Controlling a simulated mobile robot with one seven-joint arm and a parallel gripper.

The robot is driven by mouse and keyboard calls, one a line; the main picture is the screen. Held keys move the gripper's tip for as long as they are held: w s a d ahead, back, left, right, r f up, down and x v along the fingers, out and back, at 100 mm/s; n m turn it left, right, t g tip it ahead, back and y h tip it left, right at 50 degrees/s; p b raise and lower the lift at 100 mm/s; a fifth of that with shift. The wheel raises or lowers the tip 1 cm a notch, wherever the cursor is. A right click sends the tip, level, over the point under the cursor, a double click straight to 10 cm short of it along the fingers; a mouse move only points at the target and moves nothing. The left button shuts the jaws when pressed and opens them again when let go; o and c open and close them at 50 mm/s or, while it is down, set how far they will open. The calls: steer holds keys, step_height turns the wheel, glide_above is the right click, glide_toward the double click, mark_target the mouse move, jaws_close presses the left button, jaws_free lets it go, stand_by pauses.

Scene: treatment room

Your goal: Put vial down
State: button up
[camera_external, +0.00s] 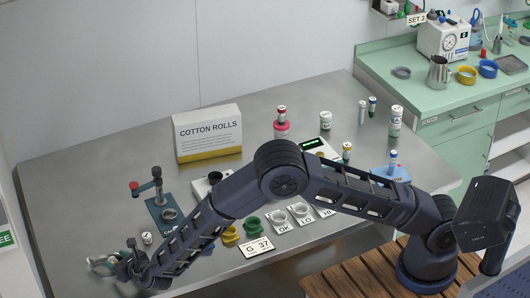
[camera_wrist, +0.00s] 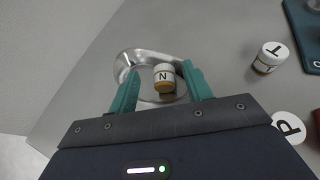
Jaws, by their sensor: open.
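A small amber vial with a white cap marked N (camera_wrist: 164,78) sits in a shiny metal dish (camera_wrist: 130,58) in the wrist view. My gripper (camera_wrist: 161,72) is open, with one green finger on each side of the vial. I cannot tell whether either finger touches it. In the external view my gripper (camera_external: 108,263) is low at the table's left front corner, over the dish; the vial cannot be made out there. A second vial marked T (camera_wrist: 268,57) stands to the right, apart from the gripper; it also shows in the external view (camera_external: 147,238).
A teal board (camera_external: 160,214) with a red-handled press stands just beyond the gripper. A cotton rolls box (camera_external: 208,135) stands farther back. The table's left part (camera_external: 80,175) is clear.

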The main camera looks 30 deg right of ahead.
steer(key=shift+s+r, duration=0.2)
steer(key=shift+r, duration=0.25)
steer(key=v, duration=1.1)
steer(key=shift+s+d, duration=0.15)
steer(key=shift+d, duration=0.05)
steer(key=shift+r, duration=0.1)
